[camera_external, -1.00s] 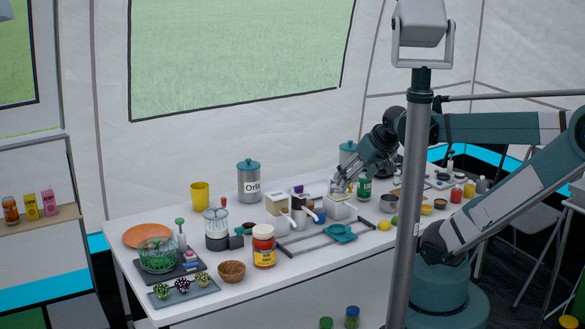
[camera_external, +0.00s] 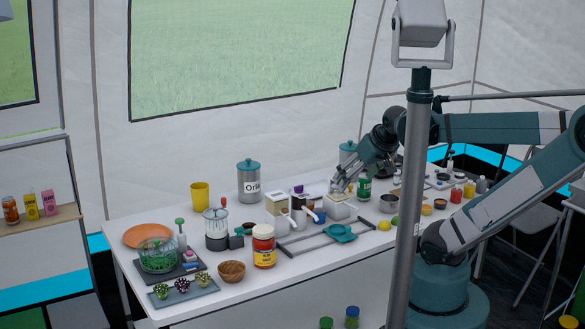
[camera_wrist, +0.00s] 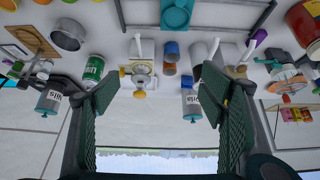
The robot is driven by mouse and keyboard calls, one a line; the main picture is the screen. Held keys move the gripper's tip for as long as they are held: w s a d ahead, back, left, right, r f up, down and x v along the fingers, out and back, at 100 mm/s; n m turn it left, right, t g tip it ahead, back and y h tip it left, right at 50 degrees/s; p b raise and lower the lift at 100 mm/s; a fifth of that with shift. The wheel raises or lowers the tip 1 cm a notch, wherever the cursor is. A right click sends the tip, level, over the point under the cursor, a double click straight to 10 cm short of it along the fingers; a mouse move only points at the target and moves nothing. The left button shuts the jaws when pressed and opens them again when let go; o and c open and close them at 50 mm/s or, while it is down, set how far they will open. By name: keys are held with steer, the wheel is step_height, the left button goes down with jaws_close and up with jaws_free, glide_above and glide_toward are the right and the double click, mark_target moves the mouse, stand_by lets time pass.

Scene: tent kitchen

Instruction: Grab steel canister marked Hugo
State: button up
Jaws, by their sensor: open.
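A steel canister with a teal lid and white label (camera_external: 249,184) stands upright at the table's back; its label seems to begin "Orl". A second similar canister (camera_external: 347,152) stands farther right at the back, partly behind my arm, its label hidden there. The wrist view is turned over and shows one canister at left (camera_wrist: 47,103) and one near the right finger (camera_wrist: 191,106); their labels are too small to read surely. I cannot make out "Hugo" on either. My gripper (camera_external: 343,184) is open and empty above the back middle of the table, between the two canisters.
Below my gripper stand a white dispenser box (camera_external: 339,208) and a green can (camera_external: 364,188). A yellow cup (camera_external: 200,195) stands left of the left canister. The table is crowded.

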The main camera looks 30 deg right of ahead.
steer(key=shift+w+r, duration=0.1)
steer(key=w+d+r+m+g+h+p, duration=0.1)
steer(key=w+d+r+p, duration=0.15)
steer(key=w, duration=0.35)
steer(key=w+d+r+m+p, duration=0.1)
steer(key=w+d+r+m, duration=0.15)
steer(key=w, duration=0.35)
steer(key=m+g+h+p, duration=0.1)
steer(key=m+g+p, duration=0.15)
steer(key=p, duration=0.35)
glide_toward(348, 151)
steer(key=s+a+f, duration=0.1)
steer(key=s+a, duration=0.3)
steer(key=a, duration=0.2)
steer(key=w+d+f+m+p, duration=0.1)
steer(key=w+d+f, duration=0.1)
steer(key=f, duration=0.1)
steer(key=w+d+f+m+p, duration=0.1)
steer(key=w+d+f, duration=0.1)
steer(key=w+d, duration=0.1)
steer(key=w+d+f+h+p, duration=0.1)
steer(key=w+d+f, duration=0.1)
steer(key=d+f, duration=0.1)
steer(key=shift+w+f+m, duration=0.25)
steer(key=shift+f+m, duration=0.1)
steer(key=shift+m, duration=0.05)
steer(key=shift+w+d+f+g, duration=0.3)
steer(key=shift+d+f, duration=0.15)
steer(key=shift+f, duration=0.25)
